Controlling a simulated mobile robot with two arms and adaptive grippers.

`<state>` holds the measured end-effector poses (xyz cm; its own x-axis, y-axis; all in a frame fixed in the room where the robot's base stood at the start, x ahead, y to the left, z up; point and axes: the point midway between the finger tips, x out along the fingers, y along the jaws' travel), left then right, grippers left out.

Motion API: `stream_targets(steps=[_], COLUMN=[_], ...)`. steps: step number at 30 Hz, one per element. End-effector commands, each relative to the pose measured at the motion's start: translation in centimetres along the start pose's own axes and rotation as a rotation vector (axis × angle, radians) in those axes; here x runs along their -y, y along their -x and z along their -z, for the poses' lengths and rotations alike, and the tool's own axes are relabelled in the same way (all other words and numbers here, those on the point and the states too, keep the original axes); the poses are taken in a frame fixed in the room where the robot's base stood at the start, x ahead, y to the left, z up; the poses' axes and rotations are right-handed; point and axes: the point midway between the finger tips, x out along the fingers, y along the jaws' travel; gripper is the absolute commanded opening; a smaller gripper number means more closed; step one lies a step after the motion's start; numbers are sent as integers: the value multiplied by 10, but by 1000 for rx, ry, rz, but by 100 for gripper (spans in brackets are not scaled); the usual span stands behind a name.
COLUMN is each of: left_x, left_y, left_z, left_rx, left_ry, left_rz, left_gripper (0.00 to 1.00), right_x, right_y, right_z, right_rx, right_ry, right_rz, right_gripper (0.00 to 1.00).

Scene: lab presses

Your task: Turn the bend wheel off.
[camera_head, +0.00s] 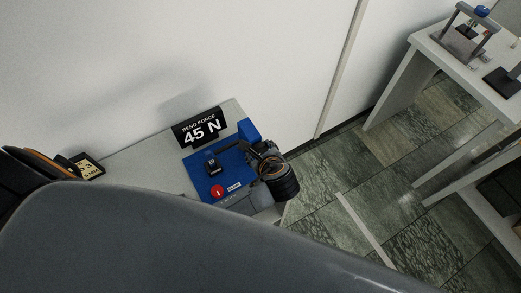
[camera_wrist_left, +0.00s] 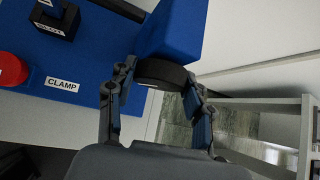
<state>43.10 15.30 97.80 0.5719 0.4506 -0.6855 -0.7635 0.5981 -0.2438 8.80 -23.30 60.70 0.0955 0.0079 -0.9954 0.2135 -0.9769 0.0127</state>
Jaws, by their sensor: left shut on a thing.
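The bend wheel (camera_wrist_left: 160,73) is a dark round knob on the end of the blue press body (camera_wrist_left: 175,32) in the left wrist view. My left gripper (camera_head: 262,153) is at the right end of the blue press (camera_head: 202,176) in the head view. In the left wrist view its fingers sit on either side of the wheel, shut on it. In the head view the wheel is hidden by the gripper. A black sign (camera_head: 199,128) behind the press reads "BEND FORCE 45 N". My right gripper is not in view.
A red button (camera_head: 217,191) and a small black block (camera_head: 212,163) are on the blue base, beside a "CLAMP" label (camera_wrist_left: 62,85). A black label block (camera_head: 86,167) stands at the table's left. Another white table (camera_head: 420,45) with a press stands at the right, across open floor.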

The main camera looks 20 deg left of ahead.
Motion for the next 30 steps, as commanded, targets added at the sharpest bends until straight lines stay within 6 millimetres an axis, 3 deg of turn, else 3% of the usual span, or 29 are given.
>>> stream_targets(steps=[6,7,10,22,30], left_x=[0,0,0,0,1], left_y=[-1,-1,-1,5,54], left_z=[-2,-2,-2,0,0], left_rx=[5,5,4,1,-2], left_ry=[3,3,2,0,3], left_rz=[-2,-2,-2,-1,0], left_gripper=[20,55,75,75,75], right_x=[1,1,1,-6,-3], right_y=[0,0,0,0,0], right_z=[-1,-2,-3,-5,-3], right_rx=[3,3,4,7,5], right_ry=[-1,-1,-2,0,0], right_rz=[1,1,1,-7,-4], right_gripper=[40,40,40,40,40])
